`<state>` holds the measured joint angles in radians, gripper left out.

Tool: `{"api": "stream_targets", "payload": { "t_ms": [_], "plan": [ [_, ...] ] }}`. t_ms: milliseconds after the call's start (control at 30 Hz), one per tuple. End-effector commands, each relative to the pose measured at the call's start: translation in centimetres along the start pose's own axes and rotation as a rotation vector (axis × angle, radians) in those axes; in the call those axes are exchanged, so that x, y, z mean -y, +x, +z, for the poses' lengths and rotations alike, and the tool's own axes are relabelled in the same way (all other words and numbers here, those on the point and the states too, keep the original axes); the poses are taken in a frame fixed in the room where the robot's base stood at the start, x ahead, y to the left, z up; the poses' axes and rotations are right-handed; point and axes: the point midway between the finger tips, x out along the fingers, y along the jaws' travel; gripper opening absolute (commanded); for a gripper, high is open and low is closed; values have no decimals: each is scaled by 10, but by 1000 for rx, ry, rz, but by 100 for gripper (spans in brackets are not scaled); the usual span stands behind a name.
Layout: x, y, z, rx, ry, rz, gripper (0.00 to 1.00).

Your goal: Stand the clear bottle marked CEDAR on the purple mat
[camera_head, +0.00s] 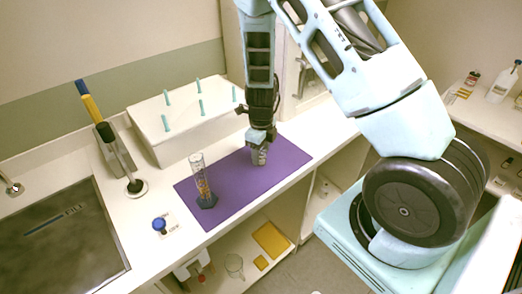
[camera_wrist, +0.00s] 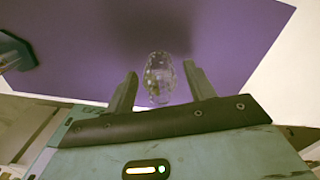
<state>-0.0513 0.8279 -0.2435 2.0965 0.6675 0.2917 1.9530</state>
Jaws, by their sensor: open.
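The purple mat (camera_head: 227,187) lies on the white counter and fills much of the wrist view (camera_wrist: 225,35). A small clear bottle (camera_wrist: 158,77) shows between my fingers in the wrist view, against the mat. No marking on it is readable, so I cannot confirm CEDAR. My gripper (camera_wrist: 161,70) is open, with one finger on each side of the bottle and gaps visible. In the head view, my gripper (camera_head: 259,157) is low over the right part of the mat and largely hides the bottle.
A glass cylinder (camera_head: 198,173) with a dark blue base stands on the mat's left part. A white box with green pegs (camera_head: 182,118) stands behind the mat. A sink (camera_head: 60,245) and a blue-knobbed item (camera_head: 159,224) are to the left. The mat's middle is clear.

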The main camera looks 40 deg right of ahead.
Motion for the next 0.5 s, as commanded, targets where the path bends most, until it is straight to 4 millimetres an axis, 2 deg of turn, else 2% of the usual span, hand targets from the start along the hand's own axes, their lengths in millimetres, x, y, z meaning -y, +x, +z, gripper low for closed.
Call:
{"api": "stream_targets", "payload": {
  "t_ms": [167, 500],
  "plan": [
    [0, -11, 1, 2, -3, -3, 54],
    [-1, -79, 1, 4, -3, -3, 54]
  ]
}}
